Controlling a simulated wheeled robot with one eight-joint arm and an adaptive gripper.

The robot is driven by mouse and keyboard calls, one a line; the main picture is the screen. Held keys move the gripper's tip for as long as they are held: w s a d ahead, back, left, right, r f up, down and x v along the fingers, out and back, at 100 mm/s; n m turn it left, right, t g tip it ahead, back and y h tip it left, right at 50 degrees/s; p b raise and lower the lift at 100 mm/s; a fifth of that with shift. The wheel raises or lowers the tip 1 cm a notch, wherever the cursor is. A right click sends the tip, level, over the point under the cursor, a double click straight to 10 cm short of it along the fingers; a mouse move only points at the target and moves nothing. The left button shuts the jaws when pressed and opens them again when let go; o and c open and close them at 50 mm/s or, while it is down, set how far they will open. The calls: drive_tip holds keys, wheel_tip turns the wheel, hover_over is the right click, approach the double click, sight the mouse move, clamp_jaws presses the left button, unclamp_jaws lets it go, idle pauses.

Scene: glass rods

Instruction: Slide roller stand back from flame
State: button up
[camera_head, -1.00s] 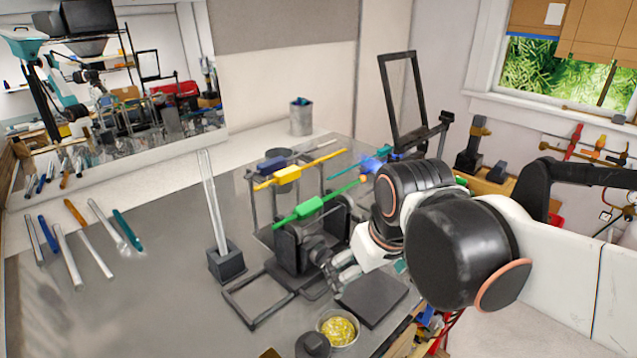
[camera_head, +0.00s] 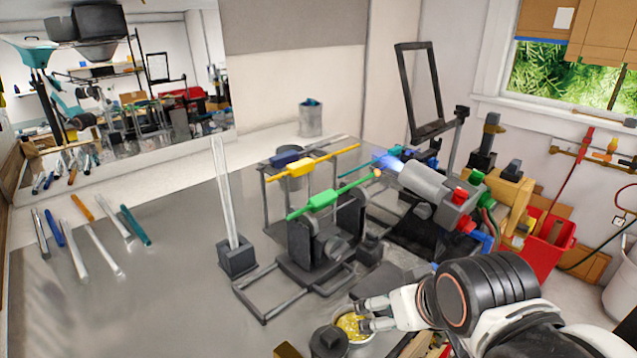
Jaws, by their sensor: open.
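The roller stand (camera_head: 318,245) is a dark block with round rollers on a metal rail frame (camera_head: 262,303) in the middle of the bench. The torch (camera_head: 432,188) stands to its right, and its blue flame (camera_head: 386,161) points left, close to the stand's upper right. My gripper (camera_head: 362,316) is open and empty at the front of the bench, over the right side of a small dish of yellow pieces (camera_head: 349,326). It is in front of the stand and to its right, apart from it.
A clear glass rod (camera_head: 224,190) stands upright in a dark block left of the stand. Several rods lie at the left, and a dark lidded pot (camera_head: 329,342) stands beside the dish. The bench's left front is clear.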

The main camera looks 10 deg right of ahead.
drive_tip(key=w+a+r+n+p, duration=0.3)
drive_tip(key=w+r+n+p, duration=0.1)
drive_tip(key=w+n+p, duration=0.3)
drive_tip(key=w+a+r+n+h+p, duration=0.1)
drive_tip(key=w+a+r+n+p, duration=0.2)
drive_tip(key=w+r+n+p, duration=0.2)
drive_tip(key=w+a+r+n+g+p, duration=0.1)
drive_tip(key=w+a+r+n+p, duration=0.2)
drive_tip(key=w+r+n+p, duration=0.2)
drive_tip(key=w+n+p, duration=0.3)
drive_tip(key=n+p, duration=0.3)
drive_tip(key=shift+w+a+h+p, duration=0.3)
drive_tip(key=shift+w+p, duration=0.05)
